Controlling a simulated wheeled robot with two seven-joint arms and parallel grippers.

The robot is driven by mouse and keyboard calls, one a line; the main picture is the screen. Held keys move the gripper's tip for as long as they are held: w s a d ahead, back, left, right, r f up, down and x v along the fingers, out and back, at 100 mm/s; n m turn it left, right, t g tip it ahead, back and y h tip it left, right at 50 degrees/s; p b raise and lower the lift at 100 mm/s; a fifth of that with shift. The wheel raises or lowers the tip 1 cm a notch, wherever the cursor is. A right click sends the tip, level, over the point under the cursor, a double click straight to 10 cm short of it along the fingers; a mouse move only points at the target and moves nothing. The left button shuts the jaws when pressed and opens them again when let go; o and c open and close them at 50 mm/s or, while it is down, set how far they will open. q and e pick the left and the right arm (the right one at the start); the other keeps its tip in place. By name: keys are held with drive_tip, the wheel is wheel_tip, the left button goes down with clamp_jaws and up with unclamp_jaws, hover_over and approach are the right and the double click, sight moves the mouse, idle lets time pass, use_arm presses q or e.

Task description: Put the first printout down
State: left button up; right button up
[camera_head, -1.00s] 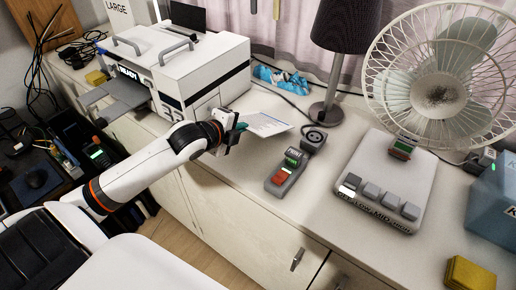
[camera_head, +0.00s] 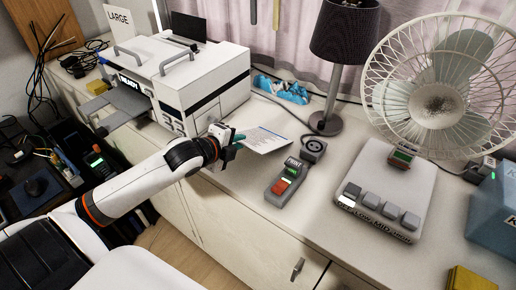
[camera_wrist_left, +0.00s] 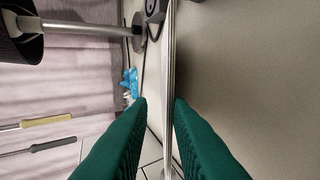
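The printout, a white sheet with print on it (camera_head: 264,141), juts to the right from my left gripper (camera_head: 238,139) in the head view, just above the white counter. In the left wrist view the printout (camera_wrist_left: 170,60) is a thin edge-on strip running between the two green fingers of the left gripper (camera_wrist_left: 161,102). The fingers are on either side of the sheet, and it stays with them; narrow gaps beside it show in this view. A dark shadow lies along the sheet on the counter side. My right gripper is not in view.
A white printer (camera_head: 190,75) stands behind my left arm. A device with a red button (camera_head: 285,183) lies right of the sheet. A lamp (camera_head: 325,122), a fan (camera_head: 440,105) on its base and a blue box (camera_head: 495,215) stand farther right.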

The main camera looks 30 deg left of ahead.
use_arm(q)
drive_tip(key=p+v, duration=0.4)
drive_tip(key=v, duration=0.2)
drive_tip(key=shift+s, duration=0.3)
drive_tip(key=shift+r, duration=0.15)
